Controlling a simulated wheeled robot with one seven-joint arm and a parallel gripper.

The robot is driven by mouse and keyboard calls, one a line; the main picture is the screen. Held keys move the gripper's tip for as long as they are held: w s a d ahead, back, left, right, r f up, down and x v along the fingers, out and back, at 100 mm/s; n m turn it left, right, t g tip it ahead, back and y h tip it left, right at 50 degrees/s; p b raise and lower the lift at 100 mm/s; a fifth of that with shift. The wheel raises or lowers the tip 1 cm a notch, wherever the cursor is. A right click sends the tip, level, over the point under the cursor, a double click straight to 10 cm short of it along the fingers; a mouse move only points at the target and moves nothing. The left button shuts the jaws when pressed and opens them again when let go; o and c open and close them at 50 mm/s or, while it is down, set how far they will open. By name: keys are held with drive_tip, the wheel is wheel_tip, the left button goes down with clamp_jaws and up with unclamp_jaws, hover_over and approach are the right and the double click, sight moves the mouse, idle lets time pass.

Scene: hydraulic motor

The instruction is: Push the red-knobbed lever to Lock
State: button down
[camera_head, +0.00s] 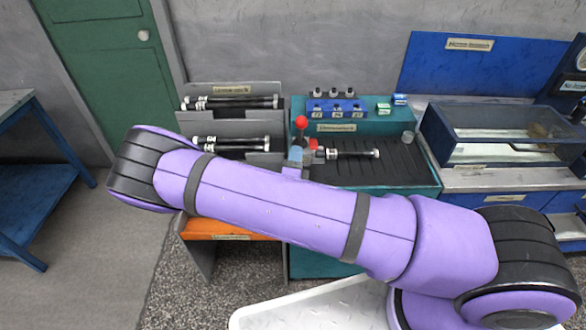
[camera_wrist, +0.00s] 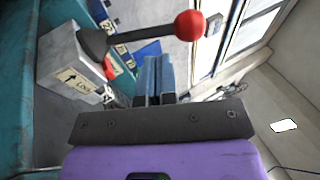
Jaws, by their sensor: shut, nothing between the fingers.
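The lever's red knob (camera_head: 301,122) stands up above the teal bench in the head view. In the wrist view the red knob (camera_wrist: 189,25) is at the top, on a dark shaft (camera_wrist: 140,34) that runs left to a grey block (camera_wrist: 68,62). A label with an arrow and lettering that looks like "LOCK" (camera_wrist: 73,80) is on that block. My gripper (camera_wrist: 157,60) is shut and empty, its blue fingers side by side just below the shaft in the wrist view. I cannot tell whether they touch it.
The teal bench (camera_head: 405,172) holds a black-and-silver cylinder (camera_head: 352,153) right of the lever. A blue block with labelled knobs (camera_head: 337,107) stands behind. A grey rack (camera_head: 232,88) with several cylinders is at left. A glass-sided case (camera_head: 500,135) stands at right.

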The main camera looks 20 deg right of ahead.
sight(300, 131)
drive_tip(key=shift+x, duration=2.6)
drive_tip(key=shift+w+r, duration=0.1)
